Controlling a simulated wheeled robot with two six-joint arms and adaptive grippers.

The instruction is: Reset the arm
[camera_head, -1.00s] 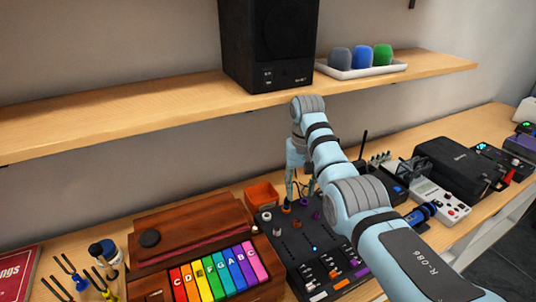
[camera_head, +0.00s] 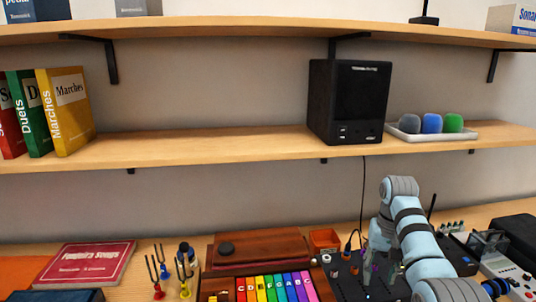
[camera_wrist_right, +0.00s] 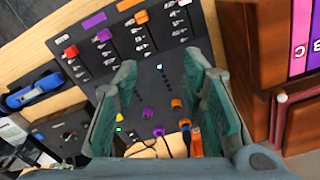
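My right arm comes in from the lower right in the head view. Its gripper (camera_head: 376,242) hangs over the black mixer panel (camera_head: 345,286), pointing down. In the right wrist view the two teal fingers (camera_wrist_right: 160,68) are spread apart, with nothing seen held between them. The black panel (camera_wrist_right: 160,78) with its sliders and knobs lies below them. A black cable with an orange plug (camera_head: 349,244) stands at the panel's back left, beside the gripper. My left arm and gripper are not in view.
A xylophone with coloured keys (camera_head: 272,289), tuning forks (camera_head: 158,272) and a red songbook (camera_head: 88,262) lie left of the panel. An orange box (camera_head: 324,240) is behind it. Above, a shelf (camera_head: 220,151) holds a black speaker (camera_head: 348,100), books (camera_head: 66,110) and a white tray (camera_head: 400,137).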

